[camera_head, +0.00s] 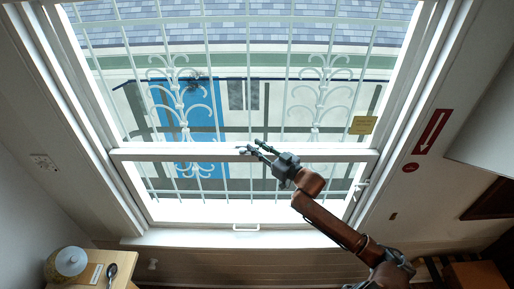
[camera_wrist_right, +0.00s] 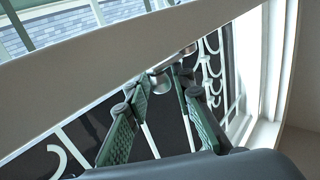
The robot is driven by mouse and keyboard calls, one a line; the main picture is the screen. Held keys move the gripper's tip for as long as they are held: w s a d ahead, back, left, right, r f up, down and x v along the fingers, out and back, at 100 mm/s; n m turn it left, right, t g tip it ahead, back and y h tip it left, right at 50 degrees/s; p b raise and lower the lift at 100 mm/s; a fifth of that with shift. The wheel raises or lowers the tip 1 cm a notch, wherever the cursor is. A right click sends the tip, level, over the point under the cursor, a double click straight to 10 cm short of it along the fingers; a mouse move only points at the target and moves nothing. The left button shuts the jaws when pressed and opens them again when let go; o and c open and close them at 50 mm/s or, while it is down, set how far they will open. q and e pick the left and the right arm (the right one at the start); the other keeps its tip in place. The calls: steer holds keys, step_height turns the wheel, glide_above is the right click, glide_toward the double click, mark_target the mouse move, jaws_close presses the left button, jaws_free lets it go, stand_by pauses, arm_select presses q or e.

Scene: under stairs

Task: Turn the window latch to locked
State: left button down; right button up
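The window latch (camera_wrist_right: 160,81) shows in the right wrist view as a small metallic piece at the lower edge of the window's white middle rail (camera_wrist_right: 100,75). My right gripper (camera_wrist_right: 163,78) has its two green-padded fingers apart, with the latch between or just beyond the tips. Whether either finger touches it I cannot tell. In the head view my right gripper (camera_head: 249,146) reaches up from the lower right to the middle rail (camera_head: 200,155); the latch is too small there to read its position. My left gripper is not in view.
White window bars (camera_head: 247,60) stand behind the glass. A white handle (camera_head: 246,227) sits on the bottom sash, and another fitting (camera_head: 361,184) on the right frame. A wooden surface (camera_head: 122,262) at lower left holds a lidded pot (camera_head: 70,262) and a dark spoon (camera_head: 111,270).

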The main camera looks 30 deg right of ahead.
steer(key=shift+o, duration=1.2)
steer(key=v, duration=1.2)
steer(key=shift+f, duration=0.1)
